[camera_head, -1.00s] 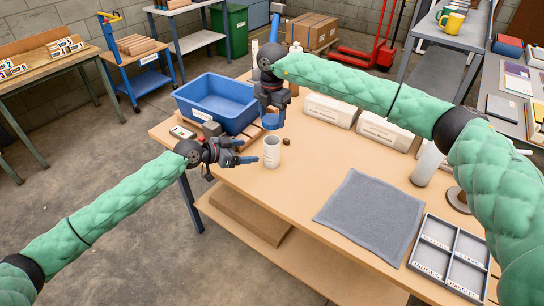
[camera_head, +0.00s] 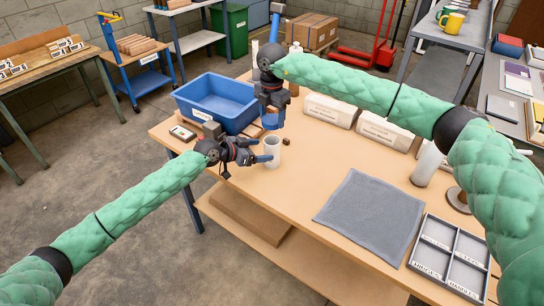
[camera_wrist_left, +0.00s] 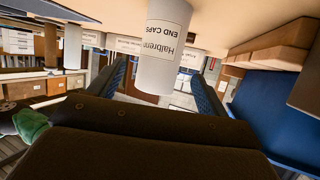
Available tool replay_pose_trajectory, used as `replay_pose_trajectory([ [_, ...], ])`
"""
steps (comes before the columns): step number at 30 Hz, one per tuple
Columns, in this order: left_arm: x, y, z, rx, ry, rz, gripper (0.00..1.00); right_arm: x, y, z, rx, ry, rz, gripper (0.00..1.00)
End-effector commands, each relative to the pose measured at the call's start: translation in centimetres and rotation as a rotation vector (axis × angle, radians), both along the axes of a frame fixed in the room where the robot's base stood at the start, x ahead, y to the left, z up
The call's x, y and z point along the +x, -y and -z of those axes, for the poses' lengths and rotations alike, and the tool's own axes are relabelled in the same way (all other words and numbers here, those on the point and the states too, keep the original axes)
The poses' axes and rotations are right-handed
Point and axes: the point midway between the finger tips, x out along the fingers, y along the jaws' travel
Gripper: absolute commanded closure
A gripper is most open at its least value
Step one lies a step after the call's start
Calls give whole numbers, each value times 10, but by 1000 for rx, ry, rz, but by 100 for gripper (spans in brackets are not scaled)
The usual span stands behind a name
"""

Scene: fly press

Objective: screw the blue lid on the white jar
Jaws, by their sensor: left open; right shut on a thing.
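The white jar (camera_head: 273,153) stands upright on the wooden table. My left gripper (camera_head: 264,155) is open at the jar, coming from the left. In the left wrist view the jar (camera_wrist_left: 163,45), labelled "END CAPS", stands between the two open fingers (camera_wrist_left: 162,85), with a gap visible on each side. My right gripper (camera_head: 272,108) is shut on the blue lid (camera_head: 271,119) and holds it above and slightly behind the jar. The lid is apart from the jar.
A blue bin (camera_head: 217,101) stands behind my left gripper. White packages (camera_head: 330,110) lie at the back of the table. A small brown piece (camera_head: 286,141) lies right of the jar. A grey cloth (camera_head: 370,217) and a divided tray (camera_head: 450,256) lie toward the right.

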Motion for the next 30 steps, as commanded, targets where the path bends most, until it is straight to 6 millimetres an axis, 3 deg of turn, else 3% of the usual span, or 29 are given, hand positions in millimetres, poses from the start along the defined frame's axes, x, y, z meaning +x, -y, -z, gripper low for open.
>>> replay_pose_trajectory([
  [12, 26, 41, 20, 0, 0, 1, 23, 0, 0, 0, 0, 0, 0, 60],
  [25, 29, 46, 23, 1, -1, 0, 23, 0, 0, 0, 0, 0, 0, 60],
  [30, 29, 46, 23, 1, -1, 0, 54, 0, 0, 0, 0, 0, 0, 61],
])
